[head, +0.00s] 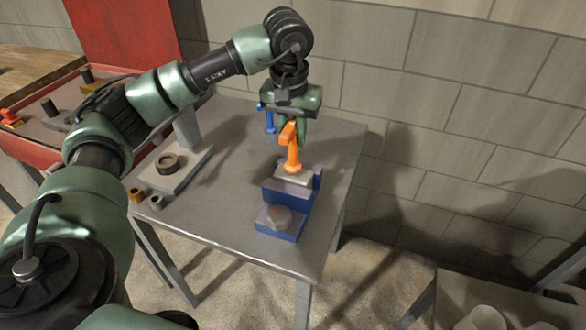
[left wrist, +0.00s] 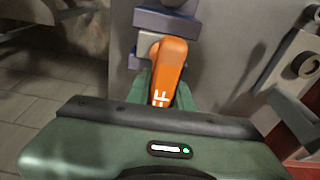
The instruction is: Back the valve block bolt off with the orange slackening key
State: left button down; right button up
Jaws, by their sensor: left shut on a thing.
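My left gripper (head: 294,127) is shut on the upper end of the orange slackening key (head: 292,157), which hangs nearly upright. In the left wrist view the key (left wrist: 171,66) shows between the green fingers, with white marks on its handle. The blue valve block (head: 281,227) stands near the front right of the table. A large grey bolt head (head: 278,215) sits on its front part. The key's lower end is over the light grey plate (head: 294,179) behind the blue wall; I cannot tell whether it touches. My right gripper is not in view.
A blue upright tool (head: 269,121) stands behind the gripper. A grey fixture with a dark ring (head: 167,164) and small brass and grey parts (head: 137,195) lie on the table's left. A red tray (head: 44,150) is farther left. A block wall (head: 440,120) closes off the right.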

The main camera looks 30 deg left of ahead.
aim_at(293, 119)
pick_arm(q)
jog(key=n, duration=0.3)
jog(key=n+y, duration=0.1)
jog(key=n, duration=0.2)
jog(key=shift+s+r+g+p, duration=0.1)
jog(key=shift+g+p, duration=0.2)
jog(key=shift+p, duration=0.1)
jog(key=shift+r+p, duration=1.95)
jog(key=shift+r, duration=0.8)
